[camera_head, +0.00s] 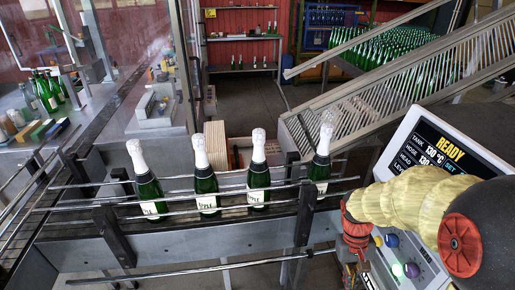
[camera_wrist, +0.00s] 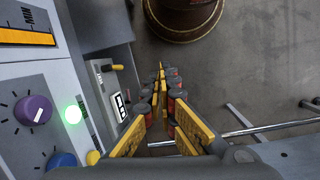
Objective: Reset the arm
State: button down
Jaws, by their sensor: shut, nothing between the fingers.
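My gripper (camera_wrist: 163,72) shows in the wrist view with its yellow fingers shut and nothing between them. It points down towards the grey floor beside a control panel (camera_wrist: 75,60). In the head view my arm, in a pale yellow cover, reaches in from the right, and its end hangs low in front of the panel, right of the conveyor. The fingers are mostly hidden there. Several green bottles with white foil tops stand upright in a row on the conveyor, including the leftmost (camera_head: 149,188) and the rightmost (camera_head: 320,165). My gripper is apart from them.
Metal guide rails (camera_head: 225,207) run along the conveyor. The machine's screen (camera_head: 440,150) reads READY at 130 °C. A purple knob (camera_wrist: 33,111) and a lit green button (camera_wrist: 73,114) are close left of my gripper. A round dark object (camera_wrist: 185,18) stands on the floor ahead.

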jog(key=s+a+r+t, duration=0.2)
jog(key=a+r, duration=0.1)
jog(key=r, duration=0.3)
jog(key=s+a+r+t, duration=0.2)
jog(key=a+r+t, duration=0.1)
jog(key=r, duration=0.4)
jog(key=s+a+r+n+t, duration=0.1)
jog(key=s+a+r+t, duration=0.1)
jog(key=r, duration=0.5)
jog(key=a+t, duration=0.1)
jog(key=a, duration=0.1)
jog(key=shift+s+a+y, duration=0.4)
